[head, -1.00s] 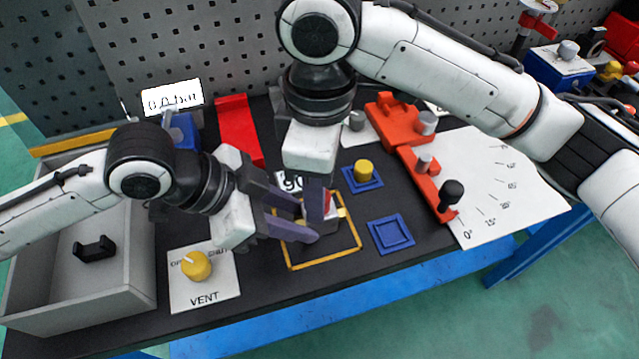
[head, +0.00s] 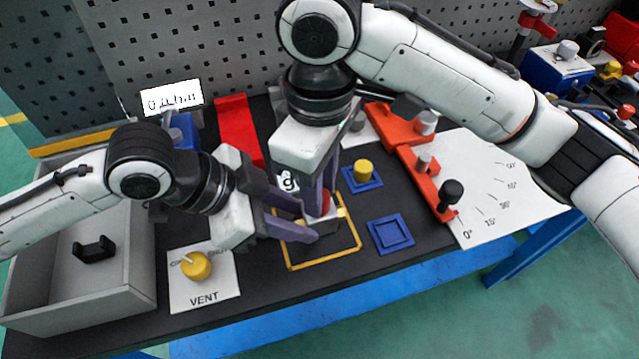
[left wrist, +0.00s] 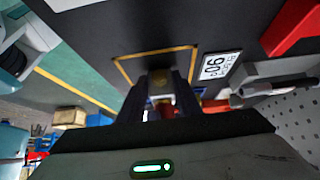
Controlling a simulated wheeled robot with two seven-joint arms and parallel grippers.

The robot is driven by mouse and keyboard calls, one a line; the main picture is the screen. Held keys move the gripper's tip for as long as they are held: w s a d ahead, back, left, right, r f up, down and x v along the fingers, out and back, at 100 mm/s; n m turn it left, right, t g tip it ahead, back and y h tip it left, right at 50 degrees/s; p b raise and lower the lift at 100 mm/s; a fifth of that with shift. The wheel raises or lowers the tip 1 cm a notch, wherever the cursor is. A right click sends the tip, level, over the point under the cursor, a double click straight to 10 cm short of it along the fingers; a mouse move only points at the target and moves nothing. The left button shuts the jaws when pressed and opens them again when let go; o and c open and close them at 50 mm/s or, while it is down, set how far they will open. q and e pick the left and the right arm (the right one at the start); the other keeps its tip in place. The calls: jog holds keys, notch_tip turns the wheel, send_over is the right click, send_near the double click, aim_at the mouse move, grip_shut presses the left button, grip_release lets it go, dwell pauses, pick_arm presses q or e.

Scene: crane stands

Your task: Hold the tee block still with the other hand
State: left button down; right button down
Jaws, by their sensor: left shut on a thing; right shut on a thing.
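The tee block (head: 328,228), dark and mostly hidden by fingers, sits inside the yellow outlined square (head: 335,260) on the bench. My left gripper (head: 308,222) reaches in from the left, low, and is shut on the tee block. My right gripper (head: 318,208) points down from above. It is shut on a red part (head: 325,203) at the top of the block; the exact contact is partly hidden.
A grey tray (head: 60,300) with a black bracket (head: 94,249) stands at left. The yellow VENT knob (head: 197,265) is in front. Right of the square are a yellow-topped peg (head: 364,170), an empty blue pad (head: 391,234) and an orange lever (head: 428,180) by an angle chart.

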jog(key=shift+m, duration=1)
jog(key=shift+m, duration=0.5)
jog(key=c, duration=1.4)
grip_release()
jog(key=shift+m, duration=0.4)
jog(key=shift+r, duration=2.5)
